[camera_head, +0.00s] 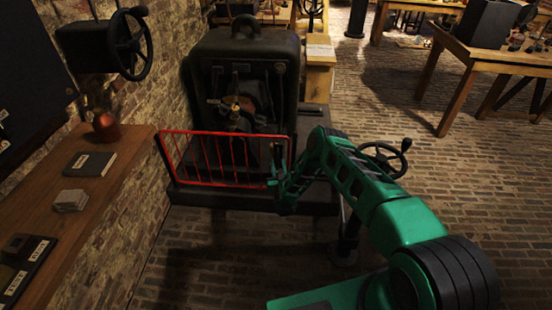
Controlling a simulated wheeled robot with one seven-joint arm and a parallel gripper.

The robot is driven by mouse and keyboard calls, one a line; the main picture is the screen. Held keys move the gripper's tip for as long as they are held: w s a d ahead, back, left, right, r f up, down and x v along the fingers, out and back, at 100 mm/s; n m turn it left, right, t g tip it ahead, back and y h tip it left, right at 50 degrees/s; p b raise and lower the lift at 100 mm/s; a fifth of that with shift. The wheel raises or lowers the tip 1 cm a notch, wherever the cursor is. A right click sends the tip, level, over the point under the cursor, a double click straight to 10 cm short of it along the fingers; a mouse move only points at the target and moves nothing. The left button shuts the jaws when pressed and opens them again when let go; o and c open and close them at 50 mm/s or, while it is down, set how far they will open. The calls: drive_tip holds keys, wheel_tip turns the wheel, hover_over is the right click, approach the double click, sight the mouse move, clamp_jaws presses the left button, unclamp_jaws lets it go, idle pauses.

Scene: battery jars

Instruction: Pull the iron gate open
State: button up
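The iron gate (222,154) is a low red frame with thin upright bars. It stands across the front of a dark machine (243,75) with a spoked brass-centred handle. My green arm reaches in from the lower right. My gripper (276,168) is at the gate's right end, in line with its right upright. The fingers are small and dark here, and I cannot tell whether they are closed on the gate or only beside it.
A wooden shelf (118,190) with a red-brown jar (106,126) runs along the left brick wall, below a black handwheel (130,43). Another handwheel (385,158) stands just right of my arm. A wooden table (500,62) is at the upper right. The brick floor in front of the gate is clear.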

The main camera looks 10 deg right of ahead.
drive_tip(key=w, duration=0.6)
drive_tip(key=shift+d, duration=0.3)
clamp_jaws()
drive_tip(key=shift+d, duration=0.15)
